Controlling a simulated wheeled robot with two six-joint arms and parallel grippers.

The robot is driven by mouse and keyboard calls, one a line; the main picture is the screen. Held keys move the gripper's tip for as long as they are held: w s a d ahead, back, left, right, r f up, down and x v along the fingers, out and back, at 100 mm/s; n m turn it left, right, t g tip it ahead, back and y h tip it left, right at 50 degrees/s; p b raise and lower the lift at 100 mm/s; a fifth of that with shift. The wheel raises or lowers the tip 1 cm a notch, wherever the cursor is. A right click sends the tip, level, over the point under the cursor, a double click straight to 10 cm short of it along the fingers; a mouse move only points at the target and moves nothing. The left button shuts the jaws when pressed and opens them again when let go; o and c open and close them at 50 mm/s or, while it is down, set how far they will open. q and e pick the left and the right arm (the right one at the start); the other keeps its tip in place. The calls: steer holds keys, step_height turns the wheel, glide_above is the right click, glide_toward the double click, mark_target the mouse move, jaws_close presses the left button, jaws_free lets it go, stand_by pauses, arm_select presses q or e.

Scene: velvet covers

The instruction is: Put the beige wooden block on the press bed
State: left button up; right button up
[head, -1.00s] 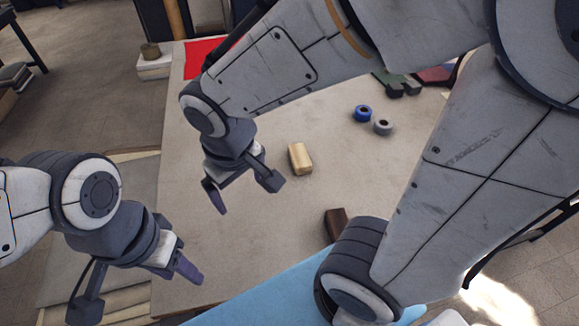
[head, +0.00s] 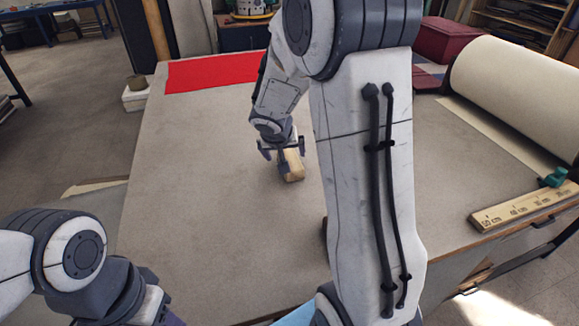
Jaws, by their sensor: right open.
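The beige wooden block (head: 293,172) lies on the work table (head: 200,190), near the middle of the head view. My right gripper (head: 282,157) is open and right at the block, with its fingers pointing down over the block's near-left side. The arm and fingers cover part of the block, and I cannot tell whether they touch it. My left gripper (head: 160,309) is at the lower left, with its fingers mostly cut off by the bottom edge. I cannot make out the press bed for certain.
A red cloth (head: 210,72) lies at the table's far left. A large cream roll (head: 515,90), a dark red box (head: 445,40) and a wooden ruler (head: 520,206) are on the right. The left half of the table is clear. My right arm hides its centre.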

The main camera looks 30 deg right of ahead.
mark_target(289, 159)
steer(key=x, duration=0.5)
steer(key=shift+w+d+f, duration=0.1)
steer(key=shift+d, duration=0.2)
steer(key=c, duration=1.6)
